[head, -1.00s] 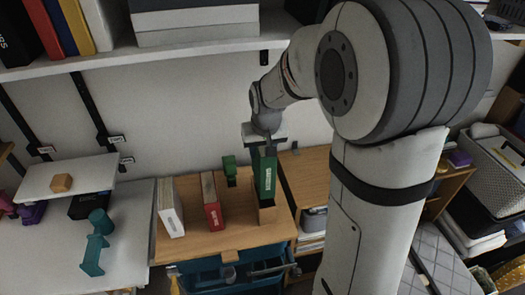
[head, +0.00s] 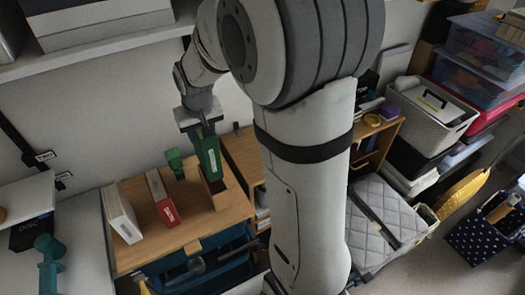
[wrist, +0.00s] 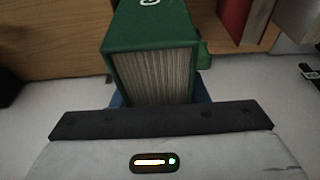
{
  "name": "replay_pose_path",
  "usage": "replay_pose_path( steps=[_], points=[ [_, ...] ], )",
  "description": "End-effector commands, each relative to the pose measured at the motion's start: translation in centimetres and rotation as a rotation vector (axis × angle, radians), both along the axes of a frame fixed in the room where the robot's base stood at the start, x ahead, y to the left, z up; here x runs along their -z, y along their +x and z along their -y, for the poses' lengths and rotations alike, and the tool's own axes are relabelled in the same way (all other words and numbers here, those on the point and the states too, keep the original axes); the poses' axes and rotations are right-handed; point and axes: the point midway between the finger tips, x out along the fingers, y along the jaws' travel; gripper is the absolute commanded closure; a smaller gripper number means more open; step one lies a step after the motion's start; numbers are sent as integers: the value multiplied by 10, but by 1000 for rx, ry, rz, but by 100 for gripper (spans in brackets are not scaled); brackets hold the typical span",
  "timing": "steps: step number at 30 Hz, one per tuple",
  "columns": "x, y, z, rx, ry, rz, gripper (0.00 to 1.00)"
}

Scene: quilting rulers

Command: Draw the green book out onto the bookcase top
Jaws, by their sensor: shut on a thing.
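The green book (head: 209,157) stands nearly upright at the right end of the wooden bookcase top (head: 187,208). My gripper (head: 205,138) is shut on its upper end. In the wrist view the book (wrist: 150,38) shows its green cover and pale page edges, directly in front of my gripper (wrist: 158,103). The book's lower end is at a small wooden block or holder (head: 215,193); I cannot tell whether it touches or stands inside it.
A red book (head: 162,197) and a white book (head: 122,213) stand to the left on the same top. A small green object (head: 175,163) is behind. A shelf (head: 110,45) runs overhead. Blue drawers (head: 205,265) are below. Bare wood lies between the red and green books.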

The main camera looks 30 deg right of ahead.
Motion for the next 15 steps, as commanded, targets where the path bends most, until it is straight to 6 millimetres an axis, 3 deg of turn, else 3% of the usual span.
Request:
replay_pose_path(
  steps=[5,8,11,15],
  points=[
    [-1,3,3,1,0,1,87],
    [1,11,18,4,0,-3,87],
    [4,27,46,9,1,-8,87],
    [14,50,105,10,4,-13,87]
  ],
)
